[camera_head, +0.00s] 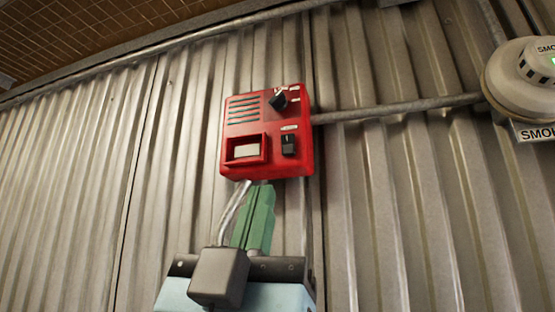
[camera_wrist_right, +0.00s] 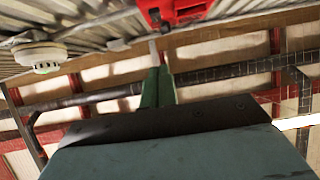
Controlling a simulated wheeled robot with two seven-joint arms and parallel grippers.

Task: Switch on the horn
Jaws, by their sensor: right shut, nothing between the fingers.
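A red box (camera_head: 267,165) is fixed to the corrugated wall. It has dark slots at its upper left, a black knob (camera_head: 279,100) at its upper right, a black switch (camera_head: 289,145) below that, and a pale panel in a red frame (camera_head: 246,150) at lower left. The labels are too small to read. My right gripper (camera_head: 262,190), with green fingers shut and empty, points up just below the box in the head view. In the right wrist view, the fingers (camera_wrist_right: 158,72) point up toward part of the red box (camera_wrist_right: 185,10). My left gripper is not in view.
A grey conduit (camera_head: 400,109) runs from the box's right side toward a white round smoke detector (camera_head: 515,85) with a sign below it. The detector also shows in the right wrist view (camera_wrist_right: 40,55). The wall (camera_head: 180,150) left of the box is bare.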

